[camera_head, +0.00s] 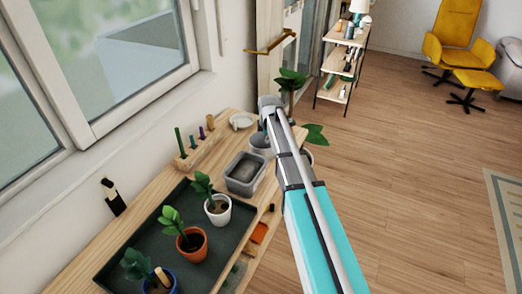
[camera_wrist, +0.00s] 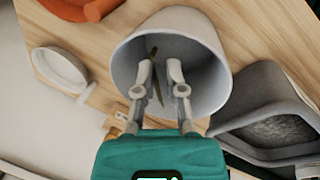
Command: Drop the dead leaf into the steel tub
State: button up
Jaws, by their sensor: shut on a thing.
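The steel tub appears to be the round, light grey vessel (camera_wrist: 212,42) in the wrist view, its mouth facing the camera. In the head view the tub (camera_head: 258,142) stands on the wooden bench, partly hidden by my arm. My gripper (camera_wrist: 163,76) is shut on the dead leaf (camera_wrist: 158,92), a thin brown strip between the fingertips. In the wrist view the fingertips and leaf lie across the tub's mouth; their exact height against its rim is hard to tell. In the head view my arm hides the fingers and leaf.
A grey rectangular basin (camera_head: 245,173) with dark contents stands beside the tub. Potted plants (camera_head: 191,239) stand on a dark tray (camera_head: 150,237) nearer me. A white saucer (camera_head: 242,121) and a wooden tool rack (camera_head: 199,148) are at the window side.

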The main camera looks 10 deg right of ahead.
jog(key=o, duration=0.7)
jog(key=shift+o, duration=0.2)
jog(key=shift+r, duration=0.1)
